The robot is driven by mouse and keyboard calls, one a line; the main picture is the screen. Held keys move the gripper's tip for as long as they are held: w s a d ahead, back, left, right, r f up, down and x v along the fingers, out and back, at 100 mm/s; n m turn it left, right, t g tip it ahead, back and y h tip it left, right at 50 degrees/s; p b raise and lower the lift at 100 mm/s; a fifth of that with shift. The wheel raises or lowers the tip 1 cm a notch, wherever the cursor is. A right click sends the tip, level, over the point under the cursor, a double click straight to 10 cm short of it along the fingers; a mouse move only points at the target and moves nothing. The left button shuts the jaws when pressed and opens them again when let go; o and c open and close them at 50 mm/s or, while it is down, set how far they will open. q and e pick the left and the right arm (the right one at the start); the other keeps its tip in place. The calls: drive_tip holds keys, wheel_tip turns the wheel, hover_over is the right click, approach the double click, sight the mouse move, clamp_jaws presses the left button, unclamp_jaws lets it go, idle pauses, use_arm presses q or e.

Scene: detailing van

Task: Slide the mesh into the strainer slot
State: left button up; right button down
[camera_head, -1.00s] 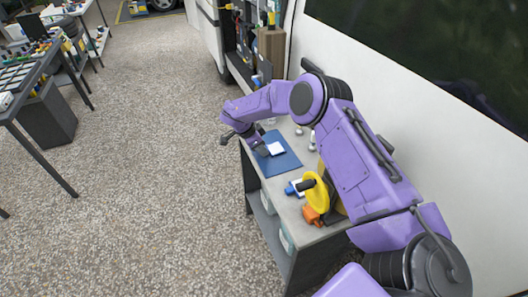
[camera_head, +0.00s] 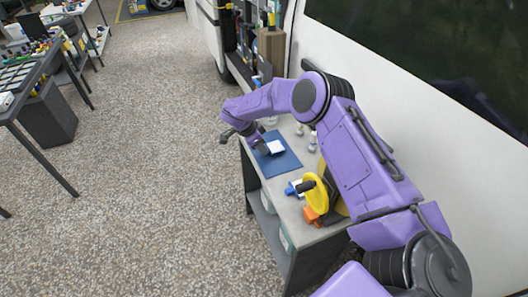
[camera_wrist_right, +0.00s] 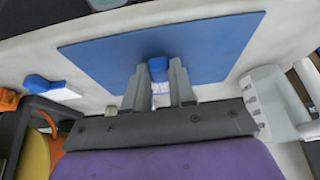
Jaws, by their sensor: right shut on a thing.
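My right gripper (camera_wrist_right: 158,88) is shut on a small piece with a blue block (camera_wrist_right: 158,68) and a white gridded part (camera_wrist_right: 161,92), which looks like the mesh. In the head view, my right gripper (camera_head: 260,146) is low over the blue mat (camera_head: 285,165), beside a white square (camera_head: 276,147). I cannot tell whether this square is part of the held piece. Another blue-and-white piece (camera_head: 294,188) lies on the bench; a similar one shows at the left in the wrist view (camera_wrist_right: 50,87). I cannot make out the strainer slot. My left gripper is out of view.
The grey bench (camera_head: 283,208) stands along the white van. A yellow disc-shaped tool (camera_head: 315,193) and an orange part (camera_head: 311,215) sit at its near end. Small bottles (camera_head: 312,140) stand behind the mat. A white slotted object (camera_wrist_right: 268,100) is at the right in the wrist view.

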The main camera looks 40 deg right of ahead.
drive_tip(key=shift+r+p, duration=1.6)
drive_tip(key=shift+r, duration=0.75)
